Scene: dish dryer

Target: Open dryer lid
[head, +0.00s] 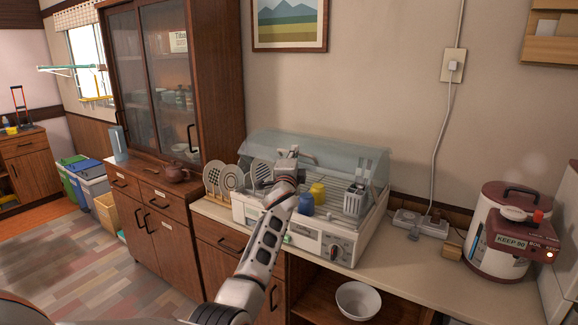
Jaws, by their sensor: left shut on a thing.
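The dish dryer (308,236) stands on the counter, a white box with a control knob on its front right. Its see-through bluish lid (335,155) is over the back and upper part of the dryer, with the dishes showing below its front edge. My left arm reaches up across the dryer front. My left gripper (287,158) is at the lid's front edge, left of its middle, and is shut on it. The fingertips are small and partly hidden by my wrist. My right gripper is not in view.
Blue and yellow cups (306,203) and a cutlery holder (354,199) are in the dryer. A white bowl (358,299) sits on the shelf below.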

